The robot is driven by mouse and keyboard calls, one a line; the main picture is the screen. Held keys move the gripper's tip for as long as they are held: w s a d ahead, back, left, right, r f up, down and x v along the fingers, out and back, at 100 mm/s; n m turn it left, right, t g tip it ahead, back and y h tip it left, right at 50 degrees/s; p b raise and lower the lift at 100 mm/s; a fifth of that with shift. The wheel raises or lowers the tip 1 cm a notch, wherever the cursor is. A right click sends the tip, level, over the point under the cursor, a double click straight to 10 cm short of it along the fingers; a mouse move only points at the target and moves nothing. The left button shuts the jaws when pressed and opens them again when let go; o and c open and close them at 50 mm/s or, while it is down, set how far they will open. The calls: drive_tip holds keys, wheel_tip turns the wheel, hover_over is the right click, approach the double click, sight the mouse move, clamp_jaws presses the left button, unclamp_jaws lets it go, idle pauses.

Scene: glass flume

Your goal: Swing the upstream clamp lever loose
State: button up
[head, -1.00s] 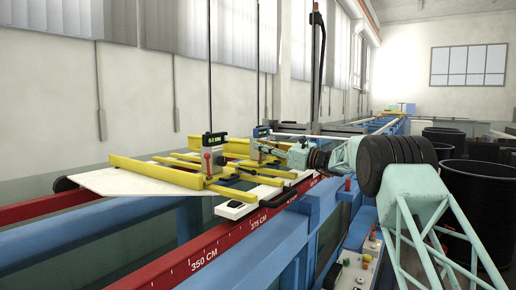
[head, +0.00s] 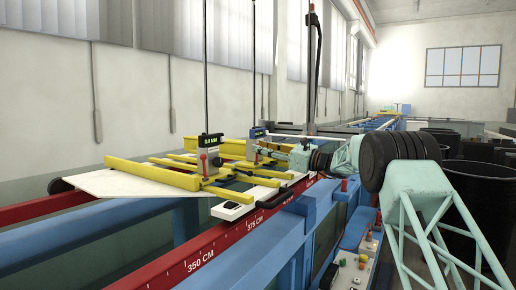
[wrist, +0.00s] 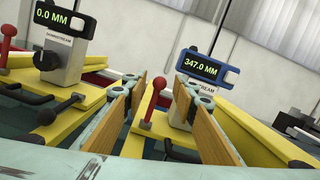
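In the wrist view a blue-framed gauge (wrist: 208,70) reads 347.0 MM; its label is partly hidden and ends in "STREAM". A red lever (wrist: 154,101) stands tilted beside its post, and a black-handled lever (wrist: 180,153) lies low by its yellow base. My gripper (wrist: 161,88) is open and empty, its wood-faced fingers on either side of the red lever in the picture. I cannot tell whether they touch it. In the head view my gripper (head: 262,150) points left toward the blue gauge (head: 257,132); its levers are too small to make out there.
A black-framed gauge (wrist: 63,21) labelled downstream reads 0.0 MM, with its own red lever (wrist: 8,45) and black handle (wrist: 62,108). Yellow bars and a white board (head: 115,183) lie across the red rail (head: 225,243). Dark bins (head: 475,185) stand at right.

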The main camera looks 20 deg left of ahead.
drive_tip(key=v, duration=0.9)
drive_tip(key=shift+d, duration=0.35)
drive_tip(key=shift+s+a+r, duration=0.1)
drive_tip(key=shift+s, duration=0.05)
